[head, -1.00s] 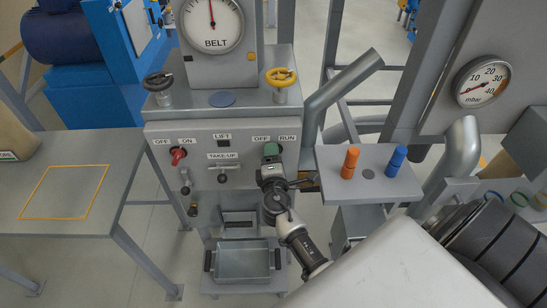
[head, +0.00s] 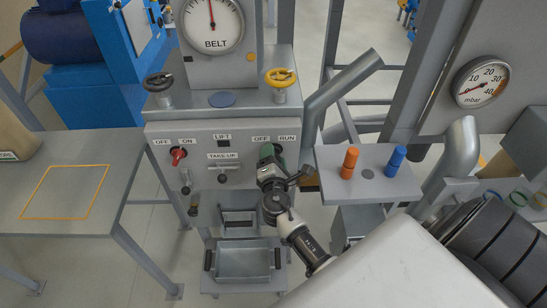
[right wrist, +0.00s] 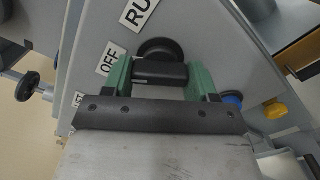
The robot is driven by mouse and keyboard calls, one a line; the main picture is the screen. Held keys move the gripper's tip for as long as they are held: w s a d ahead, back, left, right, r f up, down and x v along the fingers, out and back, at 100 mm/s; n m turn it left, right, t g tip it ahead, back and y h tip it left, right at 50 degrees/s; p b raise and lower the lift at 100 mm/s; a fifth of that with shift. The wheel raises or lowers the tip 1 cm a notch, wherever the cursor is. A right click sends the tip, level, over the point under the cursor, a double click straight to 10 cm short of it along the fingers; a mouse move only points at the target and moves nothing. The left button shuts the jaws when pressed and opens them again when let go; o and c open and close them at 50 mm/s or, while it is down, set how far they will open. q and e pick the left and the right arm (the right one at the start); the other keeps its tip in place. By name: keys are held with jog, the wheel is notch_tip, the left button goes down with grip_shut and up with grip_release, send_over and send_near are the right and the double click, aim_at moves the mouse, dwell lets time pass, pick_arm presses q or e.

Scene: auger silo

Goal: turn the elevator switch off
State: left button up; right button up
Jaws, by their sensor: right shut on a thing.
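The grey control panel (head: 230,137) carries a black rotary switch (right wrist: 158,72) under the OFF and RUN labels. My right gripper (head: 270,152) is at this switch, its green fingers on either side of the switch's black bar in the right wrist view (right wrist: 158,75). It is shut on the bar. In the head view the gripper mostly hides the switch, so its pointing direction is hard to read there. A red switch (head: 178,156) under OFF and ON labels sits at the panel's left. My left gripper is not in view.
The TAKE-UP handle (head: 223,168) is left of my gripper. A shelf (head: 325,160) with an orange peg (head: 349,162) and a blue peg (head: 395,160) stands close on the right. A yellow handwheel (head: 282,78) is above, a grey tray (head: 243,263) below.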

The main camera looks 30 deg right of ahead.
jog(key=o, duration=0.9)
jog(key=shift+w, duration=0.1)
jog(key=b+v, duration=0.3)
jog(key=v, duration=0.8)
jog(key=shift+f, duration=0.15)
